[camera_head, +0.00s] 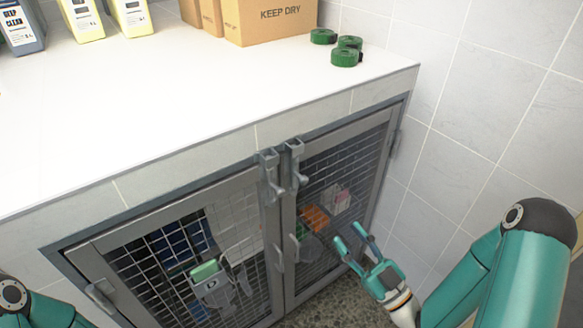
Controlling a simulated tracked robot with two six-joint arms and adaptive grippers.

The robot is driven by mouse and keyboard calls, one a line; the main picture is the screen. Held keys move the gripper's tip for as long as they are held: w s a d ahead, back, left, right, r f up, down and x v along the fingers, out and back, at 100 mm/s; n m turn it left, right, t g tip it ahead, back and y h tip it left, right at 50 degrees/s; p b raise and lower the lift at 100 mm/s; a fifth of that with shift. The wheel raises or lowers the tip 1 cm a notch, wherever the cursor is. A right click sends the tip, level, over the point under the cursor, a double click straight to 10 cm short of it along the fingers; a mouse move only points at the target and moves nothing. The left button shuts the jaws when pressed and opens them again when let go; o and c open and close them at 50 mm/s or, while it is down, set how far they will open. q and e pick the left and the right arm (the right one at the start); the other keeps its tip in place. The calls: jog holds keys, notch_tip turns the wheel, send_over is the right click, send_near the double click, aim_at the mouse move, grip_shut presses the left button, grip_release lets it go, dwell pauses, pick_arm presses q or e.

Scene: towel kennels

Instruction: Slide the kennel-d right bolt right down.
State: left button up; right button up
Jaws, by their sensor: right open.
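The kennel front has two mesh doors, a left door (100,262) and a right door (378,165), that meet at a middle post. At the top of the right door's inner edge is a grey bolt (296,165). A similar left bolt (269,172) sits beside it on the left door. No kennel label is legible, and I cannot tell how far either bolt is slid. My right gripper (350,245) is open and empty, in front of the right door, below and to the right of the right bolt. My left gripper is not in view; only part of my left arm shows.
A white counter (200,110) overhangs the doors, holding a cardboard box (268,22), green rolls (346,52) and bottles (82,20). Behind the mesh are a grey-green object (218,285) and an orange item (315,217). A tiled wall (455,110) stands at right.

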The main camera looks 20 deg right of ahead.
jog(key=b, duration=0.9)
send_near(300, 177)
jog(key=p+x, duration=0.1)
jog(key=x, duration=0.4)
jog(key=p+x, duration=0.1)
jog(key=x, duration=0.4)
jog(key=shift+w+f, duration=0.2)
jog(key=shift+w, duration=0.05)
grip_shut()
